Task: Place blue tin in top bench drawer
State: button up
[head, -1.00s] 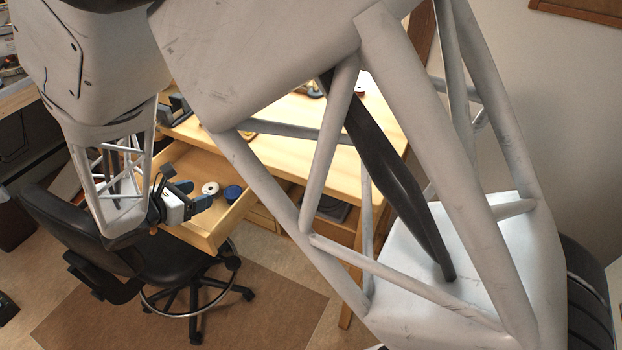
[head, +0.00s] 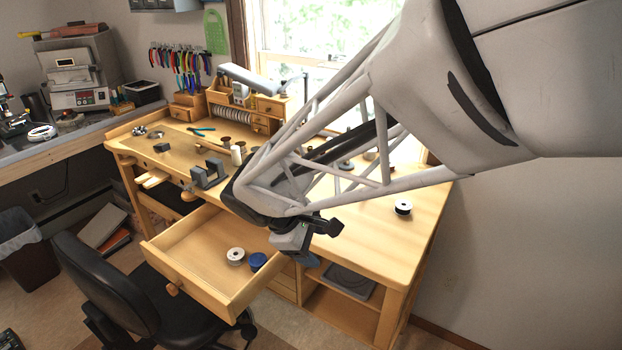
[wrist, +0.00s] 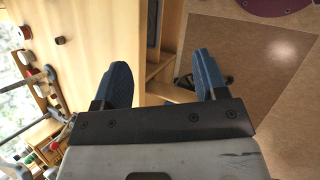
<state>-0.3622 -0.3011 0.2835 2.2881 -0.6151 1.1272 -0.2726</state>
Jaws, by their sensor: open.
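The blue tin (head: 257,261) lies inside the open top bench drawer (head: 190,292), near its right end, beside a white round spool. My gripper (head: 310,258) is up and to the right of the drawer, near the bench's front edge, apart from the tin. In the wrist view my gripper (wrist: 165,78) shows two blue fingers spread wide with nothing between them.
The white spool (head: 235,256) touches or nearly touches the tin. A black chair (head: 105,290) stands before the drawer. A black-and-white spool (head: 403,207) stands on the bench top (head: 385,235). A vise (head: 208,174) sits at the bench's front edge.

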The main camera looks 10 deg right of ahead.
jog(key=s+d+r+m+t+y, duration=0.1)
jog(key=s+d+r+m+y, duration=0.2)
jog(key=s+m, duration=0.2)
jog(key=s+d+r+m+t+y, duration=0.1)
jog(key=s+d+r+m+y, duration=0.2)
jog(key=s+m, duration=0.3)
jog(key=shift+s+d+r+y, duration=0.35)
jog(key=shift+s+d, duration=0.1)
jog(key=shift+s, duration=0.85)
